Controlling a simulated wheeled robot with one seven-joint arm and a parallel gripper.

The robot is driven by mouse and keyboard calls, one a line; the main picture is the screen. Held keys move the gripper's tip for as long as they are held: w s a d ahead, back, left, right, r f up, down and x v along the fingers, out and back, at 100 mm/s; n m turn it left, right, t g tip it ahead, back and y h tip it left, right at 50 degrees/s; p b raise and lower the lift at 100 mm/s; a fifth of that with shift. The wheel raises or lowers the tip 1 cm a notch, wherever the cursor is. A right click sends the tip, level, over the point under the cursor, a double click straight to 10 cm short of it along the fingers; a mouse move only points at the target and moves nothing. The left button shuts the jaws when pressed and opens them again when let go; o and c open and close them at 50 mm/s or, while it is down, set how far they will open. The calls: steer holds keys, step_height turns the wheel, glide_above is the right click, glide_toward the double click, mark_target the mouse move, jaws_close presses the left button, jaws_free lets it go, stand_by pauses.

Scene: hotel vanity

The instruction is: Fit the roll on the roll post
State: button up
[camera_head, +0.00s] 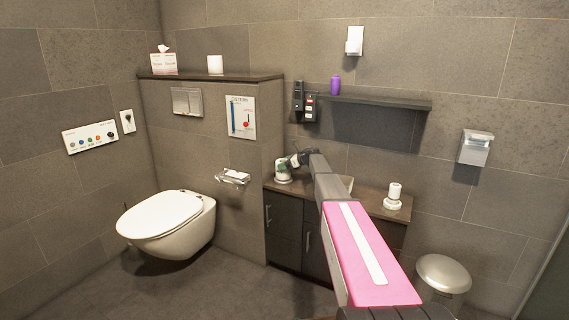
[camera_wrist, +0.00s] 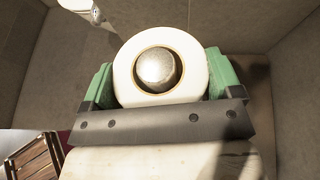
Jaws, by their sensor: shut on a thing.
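The white roll (camera_wrist: 195,55) sits between the green finger pads of my gripper (camera_wrist: 160,82), which is shut on it. In the wrist view a round metal knob, seemingly the top of the roll post (camera_wrist: 156,69), shows inside the roll's core. The core surrounds the knob in this view; how far down the post the roll sits is hidden. In the head view my gripper (camera_head: 283,168) is small at the left end of the dark counter, with the roll (camera_head: 282,174) low there. The post's shaft and base cannot be made out clearly.
The brown counter (camera_head: 368,198) carries a white item on a round base (camera_head: 393,198) at right. A toilet (camera_head: 165,222) stands left and a metal bin (camera_head: 443,272) right. A dark wall shelf (camera_head: 380,102) hangs above. A slatted wooden thing (camera_wrist: 32,158) shows in the wrist view.

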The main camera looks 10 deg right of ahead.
steer(key=shift+f, duration=0.2)
steer(key=o, duration=0.8)
steer(key=v, duration=1)
steer(key=shift+s+d+r, duration=0.1)
steer(key=shift+s+d, duration=0.15)
steer(key=shift+d, duration=0.1)
